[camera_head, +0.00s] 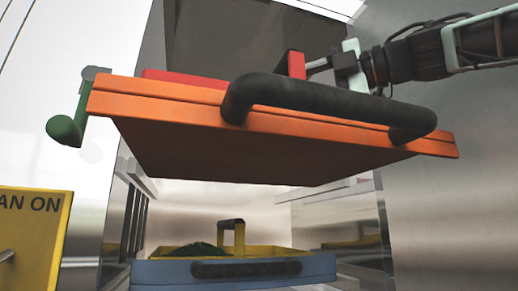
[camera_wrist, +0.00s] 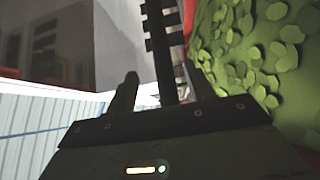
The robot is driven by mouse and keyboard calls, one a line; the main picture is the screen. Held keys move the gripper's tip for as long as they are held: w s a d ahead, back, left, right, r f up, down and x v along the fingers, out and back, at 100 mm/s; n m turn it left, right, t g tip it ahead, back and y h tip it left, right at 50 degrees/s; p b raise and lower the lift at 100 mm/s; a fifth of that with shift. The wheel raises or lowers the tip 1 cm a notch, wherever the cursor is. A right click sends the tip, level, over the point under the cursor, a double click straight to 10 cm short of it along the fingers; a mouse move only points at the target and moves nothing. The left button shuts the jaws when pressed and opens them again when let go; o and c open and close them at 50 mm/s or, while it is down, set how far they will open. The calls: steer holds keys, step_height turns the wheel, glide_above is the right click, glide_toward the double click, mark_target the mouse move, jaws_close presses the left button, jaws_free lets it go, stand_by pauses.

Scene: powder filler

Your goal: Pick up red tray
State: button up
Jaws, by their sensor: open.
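The red tray (camera_head: 185,79) sits in the raised orange drawer (camera_head: 170,115); only its red edge and its upright red handle post (camera_head: 296,64) show above the drawer's rim. My gripper (camera_head: 316,67) reaches in from the right at the post, level with the handle. In the wrist view my open gripper (camera_wrist: 160,95) has a dark notched bar (camera_wrist: 160,50) standing between its fingers, apparently the handle's grip. Whether the fingers touch it I cannot tell. A heap of green flakes (camera_wrist: 260,60) lies close on the right in that view. The tray's inside is hidden in the head view.
The orange drawer has a thick black front handle (camera_head: 320,98). Below is a blue drawer (camera_head: 180,272) with a yellow tray (camera_head: 180,251) holding a dark green heap. A green knob (camera_head: 65,130) hangs at the left. A yellow sign (camera_head: 35,235) stands lower left; metal walls flank the opening.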

steer(key=p+x, duration=0.4)
steer(key=x, duration=0.3)
steer(key=shift+w+a+f, duration=0.15)
steer(key=shift+w+a, duration=0.05)
jaws_close()
stand_by(1.1)
